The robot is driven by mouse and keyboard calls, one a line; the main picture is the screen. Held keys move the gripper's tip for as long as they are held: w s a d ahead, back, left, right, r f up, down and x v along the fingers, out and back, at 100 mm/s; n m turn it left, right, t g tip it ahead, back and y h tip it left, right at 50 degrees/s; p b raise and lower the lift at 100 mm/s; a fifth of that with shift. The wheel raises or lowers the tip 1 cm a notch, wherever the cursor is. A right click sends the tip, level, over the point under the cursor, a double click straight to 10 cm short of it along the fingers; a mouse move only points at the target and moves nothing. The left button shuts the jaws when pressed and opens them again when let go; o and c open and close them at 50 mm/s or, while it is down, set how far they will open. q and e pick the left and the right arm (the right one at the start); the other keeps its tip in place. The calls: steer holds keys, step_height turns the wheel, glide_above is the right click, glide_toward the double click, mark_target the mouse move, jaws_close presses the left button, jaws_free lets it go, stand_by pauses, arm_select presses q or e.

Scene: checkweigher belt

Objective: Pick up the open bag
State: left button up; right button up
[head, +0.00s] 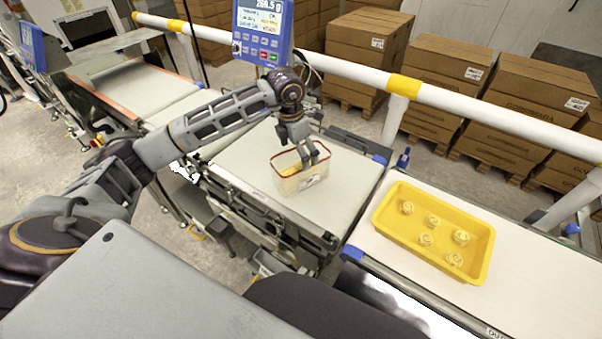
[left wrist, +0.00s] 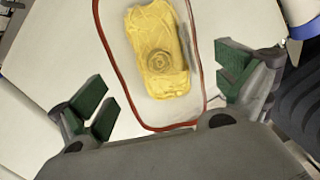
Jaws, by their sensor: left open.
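The open bag (head: 298,187) is a pale, clear-walled bag with a red rim, standing upright on the grey weighing belt. A white label with dark print shows on its side. In the left wrist view its red-edged mouth (left wrist: 104,38) is open, with a yellow piece (left wrist: 157,60) inside that has a coiled mark. My left gripper (head: 312,158) is over the bag, pointing down. In the left wrist view its green-padded fingers (left wrist: 167,84) are open and apart, one on each side of the red rim; contact with the bag cannot be told. My right gripper is not in view.
A yellow tray (head: 390,228) with several pale yellow coils stands on the right-hand belt (head: 530,260). A blue scale display (head: 263,30) rises behind the weighing belt (head: 240,160). A white and yellow rail (head: 450,101) runs behind, with stacked cartons (head: 440,75) beyond.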

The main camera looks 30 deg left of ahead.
mark_target(300, 163)
arm_select(q)
steer(key=shift+f, duration=0.5)
steer(key=f, duration=0.1)
steer(key=f+p, duration=0.1)
steer(key=shift+w+f, duration=0.3)
steer(key=shift+f, duration=0.1)
steer(key=shift+d+f, duration=0.1)
steer(key=shift+f, duration=0.25)
steer(key=shift+w+f, duration=0.1)
steer(key=shift+f, duration=0.25)
steer(key=c, duration=0.5)
steer(key=shift+r, duration=0.1)
steer(key=c, duration=0.9)
steer(key=shift+c, duration=0.4)
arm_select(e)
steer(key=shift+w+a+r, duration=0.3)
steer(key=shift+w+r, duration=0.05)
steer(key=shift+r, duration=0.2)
